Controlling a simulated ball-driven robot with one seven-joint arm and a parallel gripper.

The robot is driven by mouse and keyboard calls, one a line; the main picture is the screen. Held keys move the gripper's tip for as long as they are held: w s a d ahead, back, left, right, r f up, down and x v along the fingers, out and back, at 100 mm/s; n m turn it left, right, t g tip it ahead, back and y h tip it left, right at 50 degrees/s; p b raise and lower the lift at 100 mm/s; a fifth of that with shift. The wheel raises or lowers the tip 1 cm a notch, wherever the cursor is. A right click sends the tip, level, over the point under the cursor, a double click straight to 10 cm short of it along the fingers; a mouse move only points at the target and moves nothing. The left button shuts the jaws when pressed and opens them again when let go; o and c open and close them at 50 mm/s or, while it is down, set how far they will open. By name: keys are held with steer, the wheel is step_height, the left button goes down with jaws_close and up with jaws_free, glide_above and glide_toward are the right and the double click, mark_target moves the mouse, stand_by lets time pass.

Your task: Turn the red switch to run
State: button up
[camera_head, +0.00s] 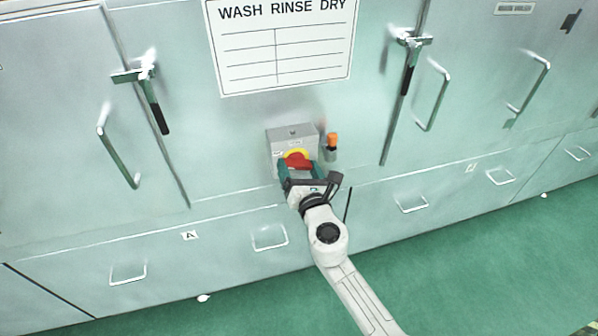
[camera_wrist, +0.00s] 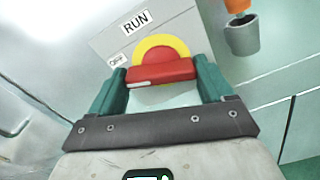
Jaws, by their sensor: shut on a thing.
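The red switch (camera_head: 298,160) is a rotary handle on a yellow round plate (camera_head: 296,152), on the front of a grey box (camera_head: 292,134) on the cabinet wall. In the wrist view the red switch (camera_wrist: 160,72) lies nearly level across the picture, with a white mark along the left part of its front edge. A RUN label (camera_wrist: 135,22) is above it, up and left. A smaller label (camera_wrist: 117,61), hard to read, is to its left. My gripper (camera_wrist: 160,80) has its teal fingers shut on the two ends of the handle; my gripper (camera_head: 299,172) partly hides it in the head view.
An orange-topped item (camera_head: 332,139) stands in a grey cup (camera_wrist: 242,36) just right of the box. Door latches (camera_head: 153,95) and bar handles (camera_head: 432,95) stick out on both sides. Drawer handles (camera_head: 270,238) are below. The green floor (camera_head: 480,270) is clear.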

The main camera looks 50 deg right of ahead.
steer(key=m+b, duration=0.1)
steer(key=m, duration=0.2)
steer(key=shift+f+m+b, duration=0.1)
steer(key=shift+m+b, duration=0.2)
steer(key=shift+m, duration=0.1)
steer(key=m+b, duration=0.1)
steer(key=m, duration=0.2)
steer(key=shift+m+b, duration=0.3)
steer(key=shift+b, duration=0.1)
steer(key=m+b, duration=0.2)
steer(key=m, duration=0.1)
steer(key=shift+m, duration=0.3)
steer(key=shift+d+m+b, duration=0.1)
steer(key=shift+m+b, duration=0.65)
steer(key=shift+m, duration=0.75)
steer(key=shift+s, duration=0.1)
steer(key=o, duration=0.9)
steer(key=shift+o, duration=0.2)
